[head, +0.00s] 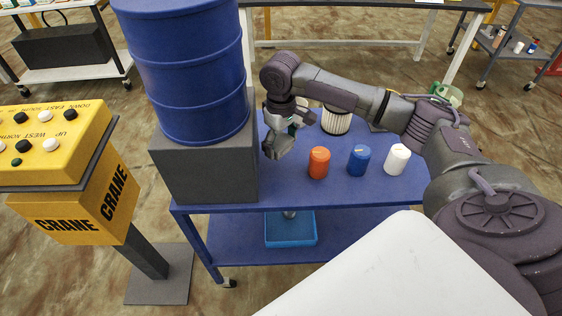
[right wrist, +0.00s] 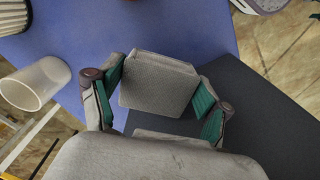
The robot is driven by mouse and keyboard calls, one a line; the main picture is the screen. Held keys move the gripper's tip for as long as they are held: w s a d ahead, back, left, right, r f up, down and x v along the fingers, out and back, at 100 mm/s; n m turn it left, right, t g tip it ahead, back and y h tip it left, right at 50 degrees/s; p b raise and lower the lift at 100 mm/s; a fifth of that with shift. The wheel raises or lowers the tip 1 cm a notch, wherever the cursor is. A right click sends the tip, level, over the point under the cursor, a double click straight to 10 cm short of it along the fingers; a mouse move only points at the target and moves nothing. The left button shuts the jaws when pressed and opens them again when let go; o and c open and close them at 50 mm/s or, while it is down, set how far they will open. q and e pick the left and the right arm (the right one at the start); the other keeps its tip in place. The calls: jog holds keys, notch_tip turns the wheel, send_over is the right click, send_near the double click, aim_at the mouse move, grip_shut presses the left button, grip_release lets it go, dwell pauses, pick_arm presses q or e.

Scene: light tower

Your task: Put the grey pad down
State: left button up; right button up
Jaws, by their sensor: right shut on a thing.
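The grey pad (right wrist: 158,84) is a light grey block held between the green-lined fingers of my right gripper (right wrist: 157,97). In the head view the right gripper (head: 279,138) hangs over the left part of the blue cart top, with the pad small and partly hidden at its fingers. It is close beside the dark grey block (head: 205,172) that carries the blue barrel (head: 190,65). I cannot tell whether the pad touches the cart top. My left gripper is out of view.
On the blue cart (head: 300,197) stand an orange jar (head: 319,162), a blue jar (head: 359,160), a white jar (head: 397,159) and a striped filter (head: 336,122). A white cup (right wrist: 36,84) is left of the gripper in the wrist view. A yellow crane panel (head: 50,140) stands left.

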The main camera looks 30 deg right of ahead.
aim_at(281, 170)
jog(key=shift+f, duration=1.45)
notch_tip(281, 170, down, 5)
jog(key=shift+f, duration=0.1)
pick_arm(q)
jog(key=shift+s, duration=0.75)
pick_arm(e)
jog(key=o, duration=1.2)
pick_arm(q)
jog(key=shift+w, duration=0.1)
